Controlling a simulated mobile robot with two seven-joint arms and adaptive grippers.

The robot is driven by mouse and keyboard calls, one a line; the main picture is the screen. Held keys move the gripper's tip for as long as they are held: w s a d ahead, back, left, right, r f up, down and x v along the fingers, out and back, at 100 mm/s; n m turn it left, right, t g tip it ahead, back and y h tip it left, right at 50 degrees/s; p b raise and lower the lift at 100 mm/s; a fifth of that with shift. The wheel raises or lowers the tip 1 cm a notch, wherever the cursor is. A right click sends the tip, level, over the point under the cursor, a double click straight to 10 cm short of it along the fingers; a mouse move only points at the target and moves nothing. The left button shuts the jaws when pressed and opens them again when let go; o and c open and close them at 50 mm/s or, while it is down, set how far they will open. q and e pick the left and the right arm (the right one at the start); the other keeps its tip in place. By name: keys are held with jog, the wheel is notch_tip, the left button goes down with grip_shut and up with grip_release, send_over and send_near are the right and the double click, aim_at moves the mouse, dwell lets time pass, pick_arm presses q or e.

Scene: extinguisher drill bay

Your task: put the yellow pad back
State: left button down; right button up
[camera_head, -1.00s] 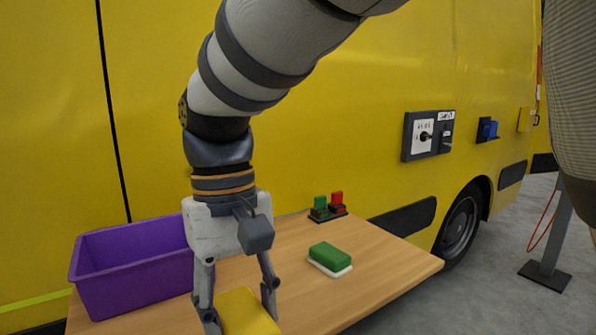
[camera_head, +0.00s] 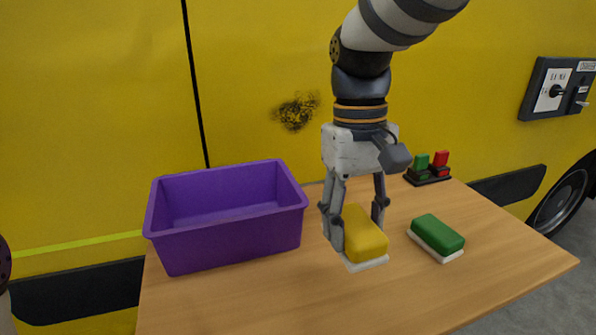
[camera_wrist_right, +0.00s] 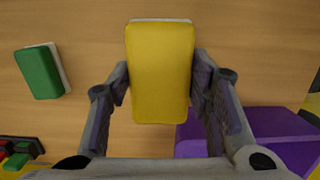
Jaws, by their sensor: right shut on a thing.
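My right gripper (camera_head: 358,225) is shut on the yellow pad (camera_head: 366,240), which has a white underside. The pad lies between the fingers, and its top faces up. In the right wrist view the yellow pad (camera_wrist_right: 160,72) sits between both fingers of the right gripper (camera_wrist_right: 160,85). It is over the wooden table (camera_head: 300,295), between the purple bin and the green pad. I cannot tell whether its white underside touches the table. My left gripper is not in view.
An open purple bin (camera_head: 225,240) stands on the table's left, empty where I see inside. A green pad (camera_head: 437,233) lies to the right. A dark holder with green and red blocks (camera_head: 428,170) stands at the back. A dark smudge (camera_head: 296,111) marks the yellow vehicle side (camera_head: 260,60). The front table is clear.

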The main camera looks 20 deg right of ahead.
jog(key=d+f, duration=0.2)
jog(key=w+d+f, duration=0.1)
jog(key=d+f, duration=0.1)
jog(key=f, duration=0.1)
jog(key=w+d+f, duration=0.1)
jog(key=d+f, duration=0.1)
jog(key=shift+w+f+b, duration=0.25)
jog(key=shift+f+b, duration=0.05)
jog(key=shift+b, duration=0.05)
jog(key=shift+f, duration=1.35)
jog(key=shift+f, duration=0.1)
jog(key=o, duration=1)
jog(key=shift+w, duration=0.1)
notch_tip(320, 180, up, 12)
jog(key=w, duration=0.1)
jog(key=shift+w, duration=0.3)
